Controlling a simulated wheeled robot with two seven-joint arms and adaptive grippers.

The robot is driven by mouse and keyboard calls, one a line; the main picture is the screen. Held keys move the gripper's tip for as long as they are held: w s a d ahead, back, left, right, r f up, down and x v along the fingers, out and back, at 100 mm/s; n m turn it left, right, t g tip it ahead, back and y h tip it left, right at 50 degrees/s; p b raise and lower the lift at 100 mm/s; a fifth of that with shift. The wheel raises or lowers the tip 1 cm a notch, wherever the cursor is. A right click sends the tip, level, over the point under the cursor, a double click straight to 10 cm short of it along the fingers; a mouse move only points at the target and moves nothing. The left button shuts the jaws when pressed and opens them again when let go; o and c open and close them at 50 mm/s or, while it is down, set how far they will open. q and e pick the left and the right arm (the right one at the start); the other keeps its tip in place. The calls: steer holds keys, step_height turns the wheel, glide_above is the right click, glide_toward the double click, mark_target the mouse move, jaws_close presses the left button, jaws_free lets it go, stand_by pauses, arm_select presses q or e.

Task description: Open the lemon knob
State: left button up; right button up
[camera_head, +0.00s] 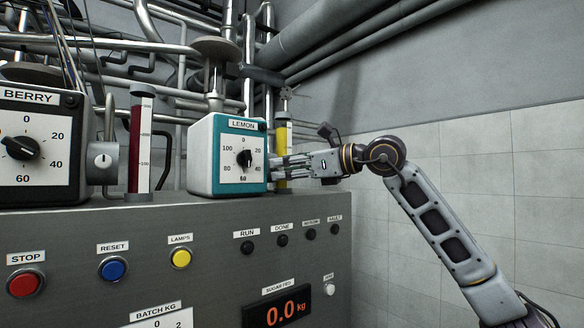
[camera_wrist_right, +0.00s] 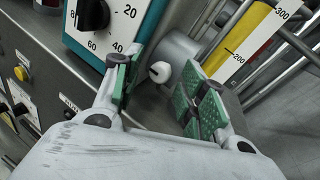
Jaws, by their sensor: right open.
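Beside the box, a small white knob (camera_wrist_right: 159,72) sits on a grey round housing (camera_wrist_right: 180,55). My right gripper (camera_head: 277,170) is at the right side of the lemon box, in front of the yellow gauge. In the right wrist view my open fingers (camera_wrist_right: 158,80) stand either side of the white knob, apart from it. The head view hides this knob behind the gripper.
The yellow gauge tube (camera_head: 282,134) stands close behind my gripper. The berry unit (camera_head: 40,140), its grey knob (camera_head: 103,160) and a red gauge tube (camera_head: 140,142) are at left. Console buttons and a display (camera_head: 278,312) are below. Pipes run behind; the tiled wall is at right.

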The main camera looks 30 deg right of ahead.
steer(key=f+v, duration=0.1)
steer(key=v, duration=0.8)
steer(key=shift+s+d+r, duration=0.2)
steer(key=shift+s+r, duration=0.1)
steer(key=shift+r, duration=0.15)
stand_by(0.5)
steer(key=shift+s, duration=0.1)
steer(key=shift+s+d, duration=0.2)
steer(key=shift+s, duration=0.15)
steer(key=shift+s+d, duration=0.15)
steer(key=shift+s, duration=0.15)
steer(key=shift+s+d+r, duration=0.1)
steer(key=shift+s+d, duration=0.1)
steer(key=shift+s, duration=0.05)
stand_by(0.5)
